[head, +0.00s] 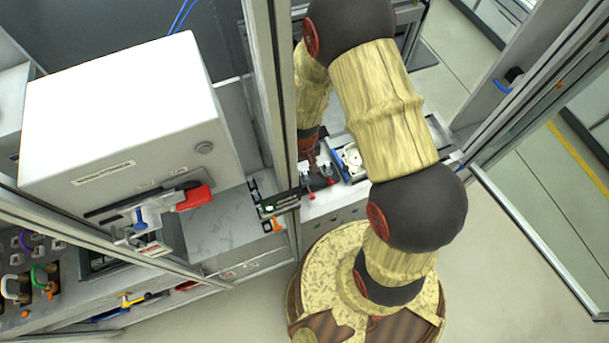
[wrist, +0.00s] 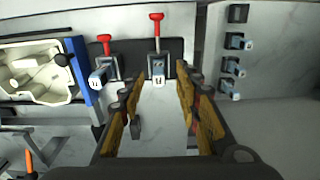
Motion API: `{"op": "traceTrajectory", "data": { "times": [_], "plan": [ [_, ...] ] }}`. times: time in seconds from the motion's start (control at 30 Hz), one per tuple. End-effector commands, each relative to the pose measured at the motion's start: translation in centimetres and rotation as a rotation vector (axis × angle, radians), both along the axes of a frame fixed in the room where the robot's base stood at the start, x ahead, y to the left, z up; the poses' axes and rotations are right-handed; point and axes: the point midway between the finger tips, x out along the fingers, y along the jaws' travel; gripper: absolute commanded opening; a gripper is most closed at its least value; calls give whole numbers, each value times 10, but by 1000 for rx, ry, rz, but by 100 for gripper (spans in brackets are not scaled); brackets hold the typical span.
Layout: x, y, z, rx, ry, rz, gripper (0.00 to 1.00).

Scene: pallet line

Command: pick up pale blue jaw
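In the wrist view, several small pale blue-grey jaw pieces stand in a column at the right, among them an upper one (wrist: 235,41), a middle one (wrist: 233,66) and a lower one (wrist: 229,88). Two red-handled clamps, a left one (wrist: 105,62) and a right one (wrist: 157,55), stand on a dark strip at the top and also carry pale blue-grey parts. I cannot tell which piece is the named jaw.
A blue-edged holder with a cream casting (wrist: 40,72) lies at the left in the wrist view. In the head view, a large white cabinet (head: 125,110) and an upright frame post (head: 270,90) stand left of my arm. Bare grey surface lies below the jaw column.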

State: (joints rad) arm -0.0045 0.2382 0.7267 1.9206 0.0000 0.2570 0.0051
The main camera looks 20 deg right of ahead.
Motion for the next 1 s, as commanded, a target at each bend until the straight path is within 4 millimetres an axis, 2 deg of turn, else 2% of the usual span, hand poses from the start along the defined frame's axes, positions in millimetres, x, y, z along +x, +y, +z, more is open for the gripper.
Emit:
{"op": "traceTrajectory", "data": {
  "times": [0.2,0.53,1.0],
  "plan": [
    [1,-2,-24,0,0,0,33],
    [1,-2,-29,0,-1,1,33],
    [1,-2,-29,0,-1,1,6]
  ]
}}
